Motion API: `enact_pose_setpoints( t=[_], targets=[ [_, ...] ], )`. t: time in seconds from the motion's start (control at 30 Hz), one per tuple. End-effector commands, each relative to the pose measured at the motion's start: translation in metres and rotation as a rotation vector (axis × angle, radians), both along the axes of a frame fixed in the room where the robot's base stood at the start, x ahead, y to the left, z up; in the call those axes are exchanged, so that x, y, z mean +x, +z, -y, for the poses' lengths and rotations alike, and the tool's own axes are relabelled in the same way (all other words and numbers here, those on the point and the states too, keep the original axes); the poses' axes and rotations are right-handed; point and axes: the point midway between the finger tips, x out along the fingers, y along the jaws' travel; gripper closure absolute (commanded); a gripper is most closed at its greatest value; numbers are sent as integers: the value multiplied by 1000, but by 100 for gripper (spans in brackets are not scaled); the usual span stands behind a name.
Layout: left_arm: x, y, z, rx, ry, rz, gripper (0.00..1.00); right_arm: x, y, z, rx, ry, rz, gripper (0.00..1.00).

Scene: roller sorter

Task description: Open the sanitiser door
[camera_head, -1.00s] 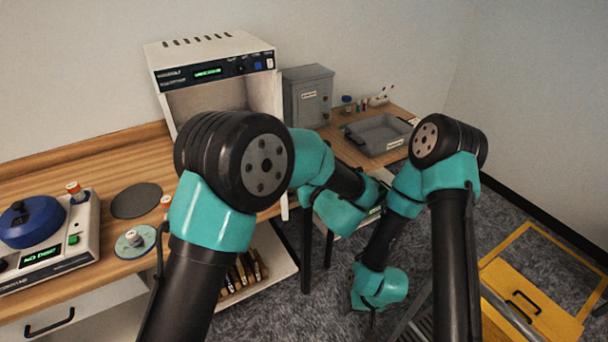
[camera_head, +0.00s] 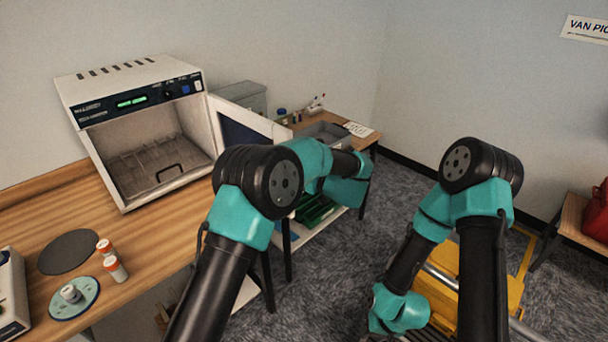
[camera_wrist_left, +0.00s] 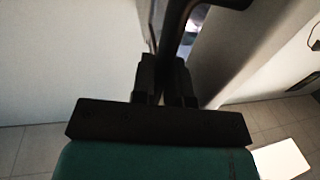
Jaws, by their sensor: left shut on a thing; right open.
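The sanitiser (camera_head: 135,85) is a white box with a green display, on the wooden bench at the left of the head view. Its white door (camera_head: 222,120) with a dark window stands swung out to the right, and the chamber is exposed. In the left wrist view my left gripper (camera_wrist_left: 165,80) is shut on a dark curved door handle (camera_wrist_left: 176,28) beside a pale panel. In the head view my left arm hides that gripper and part of the door. My right gripper (camera_head: 372,334) is open and low over the floor, apart from the door, partly cut off by the frame's bottom.
A wire rack (camera_head: 158,170) with a dark handle sits inside the chamber. Orange-capped vials (camera_head: 115,268), a dark disc (camera_head: 68,252) and a green disc (camera_head: 75,298) lie on the bench. A grey tray (camera_head: 325,134) is at the back. A yellow frame (camera_head: 440,265) stands on the floor.

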Motion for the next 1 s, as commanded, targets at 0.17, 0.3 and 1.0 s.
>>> enact_pose_setpoints(
  t=[0.17, 0.3, 1.0],
  targets=[
    [5, 0, -5, 2, 31, -1, 100, 0, 0, 0, 0, 0, 0, 57],
    [6, 0, -6, 1, 35, 0, 100, 0, 0, 0, 0, 0, 0, 57],
    [3, 0, -2, 1, 32, 0, 76, 0, 0, 0, 0, 0, 0, 57]
  ],
)
